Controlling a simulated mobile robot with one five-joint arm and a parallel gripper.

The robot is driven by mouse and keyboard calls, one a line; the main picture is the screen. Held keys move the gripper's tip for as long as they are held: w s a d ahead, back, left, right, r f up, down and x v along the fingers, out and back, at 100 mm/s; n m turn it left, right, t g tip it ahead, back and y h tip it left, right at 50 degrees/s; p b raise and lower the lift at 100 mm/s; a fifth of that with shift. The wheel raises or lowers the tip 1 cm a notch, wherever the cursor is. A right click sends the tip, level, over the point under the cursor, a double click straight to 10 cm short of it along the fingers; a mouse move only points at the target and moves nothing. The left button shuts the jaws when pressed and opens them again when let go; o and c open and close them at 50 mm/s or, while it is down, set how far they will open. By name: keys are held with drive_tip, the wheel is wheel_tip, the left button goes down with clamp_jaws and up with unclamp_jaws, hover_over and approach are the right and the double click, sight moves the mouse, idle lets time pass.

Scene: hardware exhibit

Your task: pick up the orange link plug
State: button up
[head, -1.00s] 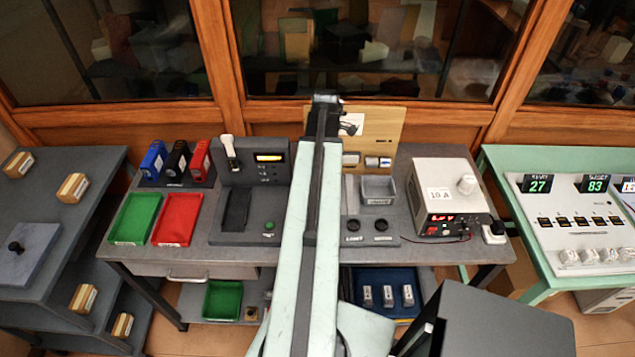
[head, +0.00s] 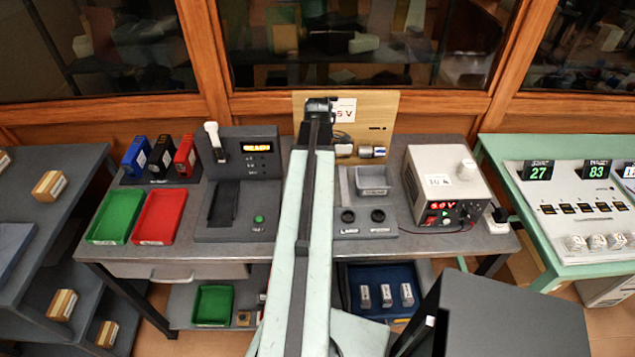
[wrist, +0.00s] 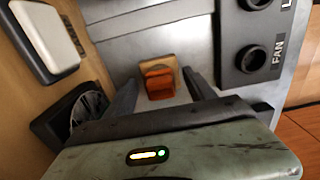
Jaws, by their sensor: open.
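The orange link plug (wrist: 158,84) shows in the wrist view, on a small wooden base (wrist: 160,64) against a grey surface. My gripper (wrist: 159,76) is open, its two dark fingers apart, one to the left and one to the right of the plug in the picture. The plug appears between the fingers; I cannot tell whether either touches it. In the head view my arm reaches over the bench, and its end (head: 320,106) is in front of the wooden panel. The plug is hidden there.
Beside the fingers are a grey block with round sockets (wrist: 253,60), marked FAN, a white rocker switch (wrist: 45,38) and a dark round fitting (wrist: 87,108). On the bench stand a grey bin (head: 373,181), a power supply (head: 447,185), and green (head: 116,215) and red (head: 160,217) trays.

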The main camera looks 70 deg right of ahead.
drive_tip(key=shift+r, duration=0.1)
clamp_jaws()
wheel_tip(320, 180, up, 10)
drive_tip(key=p, duration=1)
drive_tip(key=shift+r, duration=0.15)
